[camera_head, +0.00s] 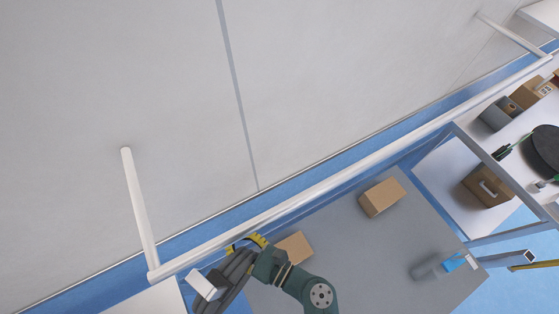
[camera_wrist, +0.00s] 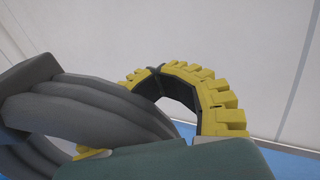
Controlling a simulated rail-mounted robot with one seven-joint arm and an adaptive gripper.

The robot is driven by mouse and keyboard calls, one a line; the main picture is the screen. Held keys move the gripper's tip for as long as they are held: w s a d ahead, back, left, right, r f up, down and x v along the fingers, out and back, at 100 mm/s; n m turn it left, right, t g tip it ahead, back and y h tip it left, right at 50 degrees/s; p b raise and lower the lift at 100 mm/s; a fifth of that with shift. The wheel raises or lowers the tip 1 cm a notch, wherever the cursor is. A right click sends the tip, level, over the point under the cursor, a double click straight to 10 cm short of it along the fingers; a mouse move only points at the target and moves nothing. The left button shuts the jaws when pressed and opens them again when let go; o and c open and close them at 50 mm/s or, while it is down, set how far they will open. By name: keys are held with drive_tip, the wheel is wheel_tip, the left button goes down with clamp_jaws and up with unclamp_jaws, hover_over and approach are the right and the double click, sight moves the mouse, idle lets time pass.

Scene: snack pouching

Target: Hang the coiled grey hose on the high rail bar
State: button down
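The high rail bar (camera_head: 350,171) is a long white tube running diagonally across the head view, held off the wall by white brackets. The coiled grey hose (camera_head: 234,277) is just below the bar's left part in the picture; it also fills the left of the wrist view (camera_wrist: 80,112). My gripper (camera_head: 247,242) has yellow ribbed fingers, curved and closed around part of the coil. In the wrist view, one finger arches beside the hose (camera_wrist: 140,78), and little of the other shows. The coil looks apart from the bar, but depth is hard to judge.
A pale block (camera_head: 208,284) shows beside the coil. Cardboard boxes (camera_head: 382,197) (camera_head: 295,247) lie on the grey surface below. A shelf (camera_head: 462,165) with boxes and dark items stands at the right. The wall (camera_head: 330,70) behind the bar is bare.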

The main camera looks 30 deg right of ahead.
drive_tip(key=s+d+r+m+t+h+p, duration=0.15)
drive_tip(key=s+d+r, duration=0.3)
drive_tip(key=d, duration=0.65)
drive_tip(key=s+d+r+m+h, duration=0.2)
drive_tip(key=s+d+r+h, duration=0.3)
drive_tip(key=d, duration=0.6)
drive_tip(key=s+d+r+m+t+h+p, duration=0.1)
drive_tip(key=s+d+r+m, duration=0.15)
drive_tip(key=s+d, duration=0.6)
drive_tip(key=w+d+f+b, duration=0.1)
drive_tip(key=w+b, duration=0.2)
drive_tip(key=w, duration=0.6)
drive_tip(key=w+d+f+n+b, duration=0.1)
drive_tip(key=w+b, duration=0.2)
drive_tip(key=w, duration=0.6)
drive_tip(key=shift+w+f, duration=0.25)
drive_tip(key=shift+f, duration=0.1)
drive_tip(key=shift+d, duration=0.1)
